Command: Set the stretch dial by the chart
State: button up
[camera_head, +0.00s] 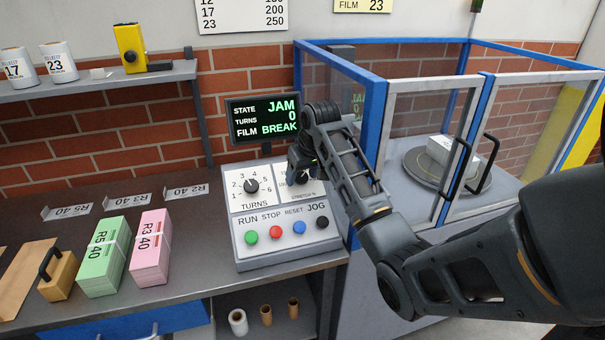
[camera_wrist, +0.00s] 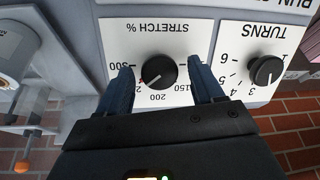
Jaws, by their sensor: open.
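The stretch dial (camera_wrist: 160,72) is a black knob on a white plate, upside down in the wrist view. A small red mark at its lower left lies near a partly hidden label starting with 2, between 200 and 300. My gripper (camera_wrist: 161,66) is open, one finger on each side of the knob; contact is unclear. In the head view my gripper (camera_head: 302,165) covers the dial. The chart (camera_head: 241,14) on the wall, cut off at the top, pairs 17 with 200 and 23 with 250. A card (camera_head: 362,5) reads FILM 23.
The turns dial (camera_head: 251,186) sits beside it, above the run, stop, reset and jog buttons (camera_head: 286,232). The screen (camera_head: 263,117) reads JAM, TURNS 0, FILM BREAK. The blue-framed enclosure (camera_head: 374,120) stands close right. Green (camera_head: 104,257) and pink (camera_head: 151,248) bundles lie left.

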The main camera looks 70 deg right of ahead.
jog(key=shift+c, duration=0.4)
jog(key=c, duration=0.9)
jog(key=shift+c, duration=0.2)
jog(key=n, duration=0.4)
jog(key=shift+w+a+n+g, duration=0.1)
jog(key=shift+w+n+g, duration=0.05)
jog(key=shift+n+g, duration=0.15)
jog(key=n, duration=0.4)
jog(key=shift+g+h, duration=0.3)
jog(key=shift+h, duration=0.1)
jog(key=n, duration=0.4)
jog(key=shift+a+n+h, duration=0.1)
jog(key=shift+n+h, duration=0.3)
jog(key=n, duration=0.4)
jog(key=shift+n+h, duration=0.3)
jog(key=shift+f, duration=0.1)
